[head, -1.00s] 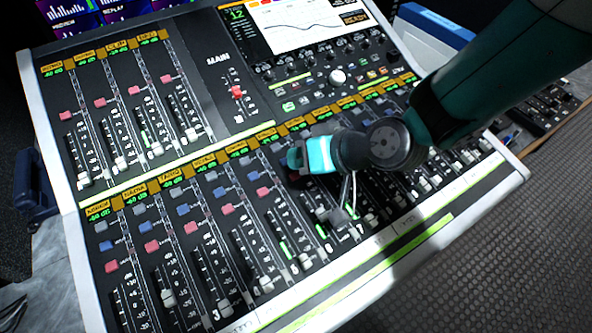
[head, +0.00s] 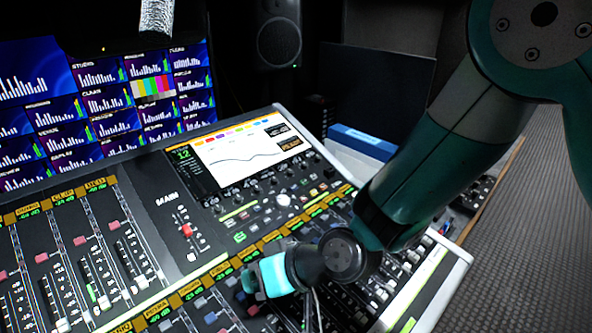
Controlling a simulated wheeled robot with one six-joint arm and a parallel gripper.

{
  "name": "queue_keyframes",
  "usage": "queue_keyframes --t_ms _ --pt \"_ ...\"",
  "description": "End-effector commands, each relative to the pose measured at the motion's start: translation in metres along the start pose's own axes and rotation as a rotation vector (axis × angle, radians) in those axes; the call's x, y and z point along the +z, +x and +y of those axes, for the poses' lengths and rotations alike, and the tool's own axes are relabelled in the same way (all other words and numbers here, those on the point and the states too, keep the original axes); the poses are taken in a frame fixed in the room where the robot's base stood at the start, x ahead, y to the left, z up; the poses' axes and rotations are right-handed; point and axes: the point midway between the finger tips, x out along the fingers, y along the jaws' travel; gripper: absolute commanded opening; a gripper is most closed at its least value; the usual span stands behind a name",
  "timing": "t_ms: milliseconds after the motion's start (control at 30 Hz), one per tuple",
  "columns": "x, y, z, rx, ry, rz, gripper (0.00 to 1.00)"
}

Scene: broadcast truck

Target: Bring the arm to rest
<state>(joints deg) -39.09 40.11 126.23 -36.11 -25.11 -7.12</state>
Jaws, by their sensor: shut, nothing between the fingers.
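My arm comes in from the right side of the head view. My gripper (head: 250,281), with a teal-coloured body, is shut and holds nothing. It is over the mixing console (head: 452,262), near the strip of yellow channel labels below the main section. The fingertips are small and dark here, and I cannot tell whether they touch the console. The faders and buttons under my gripper and wrist are partly hidden.
The console's display (head: 247,152) is behind my gripper. A wall of monitors (head: 105,95) stands at the back left. A speaker (head: 279,42), a dark screen (head: 375,98) and a blue-and-white box (head: 362,142) are further back. Grey carpet-like surface lies at the right.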

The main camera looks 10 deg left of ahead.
Motion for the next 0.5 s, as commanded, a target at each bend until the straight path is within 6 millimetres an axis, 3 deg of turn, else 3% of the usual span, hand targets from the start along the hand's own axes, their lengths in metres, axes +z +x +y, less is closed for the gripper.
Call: queue_keyframes --t_ms 67,167,333,500 --pt "-0.005 -0.010 -0.001 0.005 -0.002 -0.006 0.00" --pt "-0.015 -0.040 -0.002 0.023 -0.006 -0.038 0.00" --pt "-0.019 -0.129 -0.005 0.096 0.002 -0.150 0.00" --pt "0.007 -0.219 -0.011 0.201 0.043 -0.279 0.00"
